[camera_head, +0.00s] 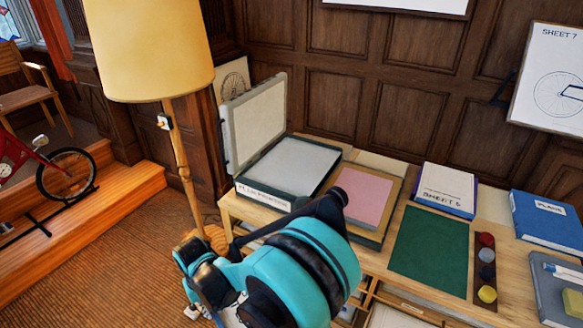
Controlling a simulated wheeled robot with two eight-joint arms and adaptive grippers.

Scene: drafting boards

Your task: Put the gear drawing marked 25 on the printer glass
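The printer (252,121) stands on the table at the centre left with its pale lid raised. Its flat grey glass (300,160) faces up and looks bare. A dark green base holds the glass, with a white label on its front. I see no gear drawing marked 25 in this view. One of my teal and black arms fills the lower centre, in front of the table. I cannot make out a gripper on it. My other arm does not show.
Right of the printer lie a tray with a pink sheet (364,196), a box marked SHEET 5 (443,189), a green mat (430,246), a paint strip (485,265) and a blue binder (548,222). A drawer below holds a pale sheet (395,317). A floor lamp (157,50) stands left.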

